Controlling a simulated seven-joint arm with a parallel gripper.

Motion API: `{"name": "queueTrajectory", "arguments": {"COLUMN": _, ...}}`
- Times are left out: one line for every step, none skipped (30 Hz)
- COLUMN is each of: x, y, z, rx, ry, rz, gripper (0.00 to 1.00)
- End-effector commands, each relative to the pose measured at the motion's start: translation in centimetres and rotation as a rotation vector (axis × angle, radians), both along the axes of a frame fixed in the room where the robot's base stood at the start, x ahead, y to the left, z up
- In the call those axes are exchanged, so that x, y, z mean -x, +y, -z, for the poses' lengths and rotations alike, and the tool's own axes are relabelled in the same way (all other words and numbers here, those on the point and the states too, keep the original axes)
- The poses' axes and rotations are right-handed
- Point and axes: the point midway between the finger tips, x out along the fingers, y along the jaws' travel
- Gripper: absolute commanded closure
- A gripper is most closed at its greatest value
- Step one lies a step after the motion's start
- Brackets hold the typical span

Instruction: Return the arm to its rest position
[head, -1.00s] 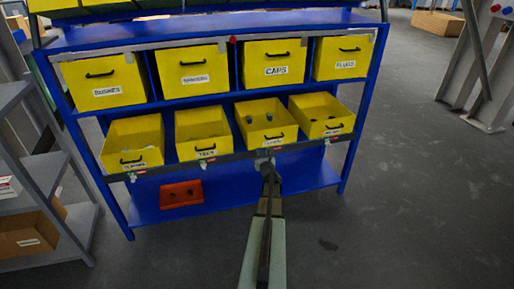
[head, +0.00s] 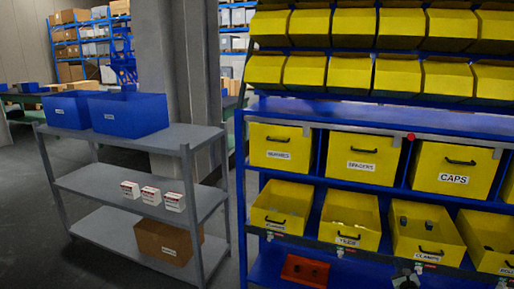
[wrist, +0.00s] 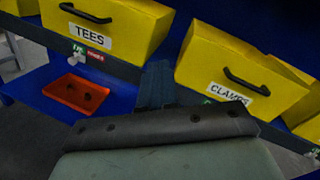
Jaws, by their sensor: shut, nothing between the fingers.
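My gripper (head: 407,276) shows only as a small dark shape at the bottom edge of the head view, in front of the clamps bin (head: 425,236). In the wrist view its dark front edge and pale green body (wrist: 165,125) fill the bottom. It is shut and holds nothing. The bin labelled TEES (wrist: 105,30) is up and left of it, and the bin labelled CLAMPS (wrist: 240,80) is up and right. Most of the arm is outside the head view.
The blue rack (head: 240,180) carries yellow bins in rows. A red tray (head: 305,270) lies on its bottom shelf and also shows in the wrist view (wrist: 80,92). A grey shelf (head: 150,137) stands left with blue crates (head: 128,113), small white boxes (head: 150,195) and a cardboard box (head: 165,240).

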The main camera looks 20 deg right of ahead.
Motion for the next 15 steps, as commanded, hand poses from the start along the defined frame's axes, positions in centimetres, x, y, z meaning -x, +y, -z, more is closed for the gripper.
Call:
{"name": "queueTrajectory", "arguments": {"x": -0.3, "y": 0.8, "z": 0.2, "rx": 0.044, "ry": 0.046, "rz": -0.037, "gripper": 1.00}}
{"name": "queueTrajectory", "arguments": {"x": -0.5, "y": 1.4, "z": 0.4, "rx": 0.072, "ry": 0.075, "rz": -0.063, "gripper": 1.00}}
{"name": "queueTrajectory", "arguments": {"x": -0.7, "y": 2.2, "z": 0.8, "rx": 0.113, "ry": 0.120, "rz": -0.101, "gripper": 1.00}}
{"name": "queueTrajectory", "arguments": {"x": -0.9, "y": 2.9, "z": 1.0, "rx": 0.145, "ry": 0.153, "rz": -0.132, "gripper": 1.00}}
{"name": "queueTrajectory", "arguments": {"x": -1.0, "y": 3.7, "z": 1.4, "rx": 0.179, "ry": 0.191, "rz": -0.165, "gripper": 1.00}}
{"name": "queueTrajectory", "arguments": {"x": -1.1, "y": 4.8, "z": 1.8, "rx": 0.224, "ry": 0.241, "rz": -0.214, "gripper": 1.00}}
{"name": "queueTrajectory", "arguments": {"x": -1.1, "y": 5.6, "z": 2.2, "rx": 0.257, "ry": 0.280, "rz": -0.250, "gripper": 1.00}}
{"name": "queueTrajectory", "arguments": {"x": -1.1, "y": 6.5, "z": 2.7, "rx": 0.291, "ry": 0.320, "rz": -0.289, "gripper": 1.00}}
{"name": "queueTrajectory", "arguments": {"x": -1.0, "y": 7.6, "z": 3.3, "rx": 0.332, "ry": 0.370, "rz": -0.340, "gripper": 1.00}}
{"name": "queueTrajectory", "arguments": {"x": -0.8, "y": 8.5, "z": 3.9, "rx": 0.362, "ry": 0.408, "rz": -0.377, "gripper": 1.00}}
{"name": "queueTrajectory", "arguments": {"x": -0.6, "y": 9.5, "z": 4.5, "rx": 0.389, "ry": 0.445, "rz": -0.418, "gripper": 1.00}}
{"name": "queueTrajectory", "arguments": {"x": -0.3, "y": 10.7, "z": 5.4, "rx": 0.423, "ry": 0.495, "rz": -0.470, "gripper": 1.00}}
{"name": "queueTrajectory", "arguments": {"x": 0.0, "y": 11.7, "z": 6.1, "rx": 0.446, "ry": 0.532, "rz": -0.512, "gripper": 1.00}}
{"name": "queueTrajectory", "arguments": {"x": 0.4, "y": 12.6, "z": 6.9, "rx": 0.470, "ry": 0.568, "rz": -0.552, "gripper": 1.00}}
{"name": "queueTrajectory", "arguments": {"x": 1.0, "y": 13.9, "z": 7.9, "rx": 0.496, "ry": 0.616, "rz": -0.609, "gripper": 1.00}}
